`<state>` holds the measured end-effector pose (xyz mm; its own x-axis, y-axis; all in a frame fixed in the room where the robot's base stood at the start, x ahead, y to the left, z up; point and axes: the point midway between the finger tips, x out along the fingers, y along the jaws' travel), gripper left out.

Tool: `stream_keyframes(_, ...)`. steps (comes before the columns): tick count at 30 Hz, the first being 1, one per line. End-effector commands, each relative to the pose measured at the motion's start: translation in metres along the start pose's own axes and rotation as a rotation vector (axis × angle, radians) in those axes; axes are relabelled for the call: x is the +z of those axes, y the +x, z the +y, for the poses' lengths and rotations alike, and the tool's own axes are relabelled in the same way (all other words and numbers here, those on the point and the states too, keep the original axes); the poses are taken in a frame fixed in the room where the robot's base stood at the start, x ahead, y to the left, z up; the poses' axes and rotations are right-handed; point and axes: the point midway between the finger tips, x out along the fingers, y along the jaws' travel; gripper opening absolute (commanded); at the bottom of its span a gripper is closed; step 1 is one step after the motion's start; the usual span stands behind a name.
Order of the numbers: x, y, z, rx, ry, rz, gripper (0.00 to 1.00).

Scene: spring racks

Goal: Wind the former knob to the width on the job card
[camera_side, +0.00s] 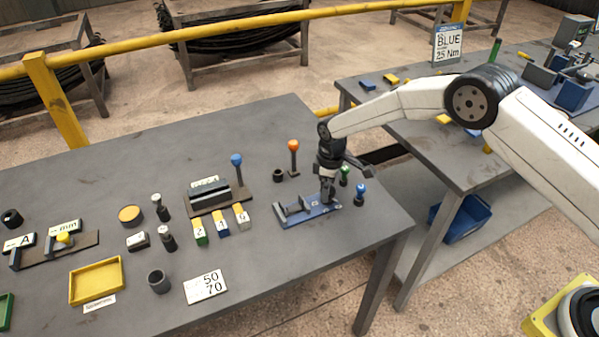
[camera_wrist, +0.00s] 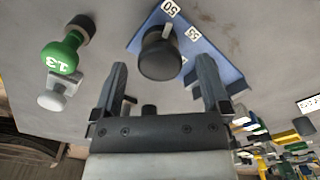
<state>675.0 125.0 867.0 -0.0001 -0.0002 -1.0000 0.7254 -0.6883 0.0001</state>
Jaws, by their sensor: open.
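A blue plate (camera_side: 300,218) lies near the table's right end with a grey block fixture on it. In the wrist view the blue plate (camera_wrist: 218,68) carries white marks, 50 and what looks like 55, around a dark round knob (camera_wrist: 160,58) with a pale pointer near the 50. My gripper (camera_side: 328,198) points down over the plate's right end. In the wrist view my gripper (camera_wrist: 162,72) is open, a finger to each side of the knob, with gaps visible. A white card (camera_side: 206,287) on the table reads 50 and 70.
A green-topped peg (camera_side: 345,174) and a blue-topped peg (camera_side: 361,192) stand close right of my gripper. An orange-topped peg (camera_side: 293,148) stands behind the plate. Several numbered blocks (camera_side: 221,225) sit left. A sign (camera_side: 448,43) reads BLUE 25 Nm. The table's front right is clear.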

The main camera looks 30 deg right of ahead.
Motion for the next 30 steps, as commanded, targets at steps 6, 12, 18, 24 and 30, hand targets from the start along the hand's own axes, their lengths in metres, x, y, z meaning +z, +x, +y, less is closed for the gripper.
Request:
stream_keyframes(6,-0.001,-0.021,0.0,0.001,0.0,0.002,0.96)
stream_keyframes(12,0.0,-0.047,0.0,0.001,0.0,0.002,0.96)
stream_keyframes(18,0.0,-0.067,0.0,0.0,0.0,0.0,0.96)
stream_keyframes(24,0.0,-0.073,0.0,0.0,0.0,0.0,0.96)
stream_keyframes(30,0.0,-0.073,0.0,0.0,0.0,0.0,0.96)
